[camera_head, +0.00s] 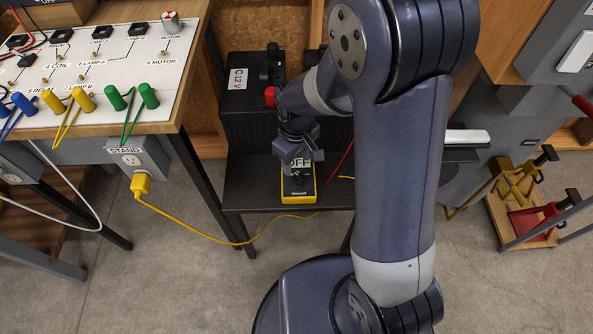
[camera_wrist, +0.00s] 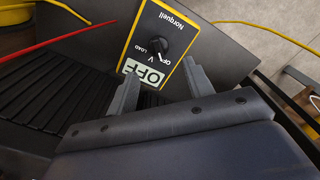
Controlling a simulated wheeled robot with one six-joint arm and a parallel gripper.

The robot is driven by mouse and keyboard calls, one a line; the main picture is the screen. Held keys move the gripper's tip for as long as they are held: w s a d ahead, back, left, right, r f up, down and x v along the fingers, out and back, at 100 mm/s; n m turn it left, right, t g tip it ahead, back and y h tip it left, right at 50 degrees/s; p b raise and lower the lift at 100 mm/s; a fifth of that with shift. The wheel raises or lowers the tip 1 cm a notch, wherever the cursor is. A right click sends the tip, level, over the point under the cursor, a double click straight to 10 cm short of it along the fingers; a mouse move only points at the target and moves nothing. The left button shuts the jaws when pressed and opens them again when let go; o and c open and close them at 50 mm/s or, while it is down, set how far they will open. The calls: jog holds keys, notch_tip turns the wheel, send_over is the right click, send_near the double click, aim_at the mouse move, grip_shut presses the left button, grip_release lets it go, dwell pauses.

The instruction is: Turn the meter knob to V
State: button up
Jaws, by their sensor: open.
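The meter (camera_head: 299,192) is a yellow-edged box lying on a dark shelf, its display reading OFF. In the wrist view the meter (camera_wrist: 186,25) shows a dark face marked Norquell, with a round black knob (camera_wrist: 171,47) ringed by the labels OFF, V and LOAD. The display (camera_wrist: 143,73) also reads OFF there. My gripper (camera_wrist: 160,75) is open, with its fingers apart on either side of the display end and the knob beyond, between them and not gripped. In the head view my gripper (camera_head: 299,153) hides the knob.
A black 12 V unit (camera_head: 248,108) with a red knob stands behind the meter. Red and yellow leads run beside it. Grey floor is open in front.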

aim_at(296, 174)
notch_tip(296, 174, down, 6)
jog(key=shift+r+b, duration=0.1)
jog(key=shift+b, duration=0.45)
jog(key=shift+c, duration=0.3)
jog(key=c, duration=0.9)
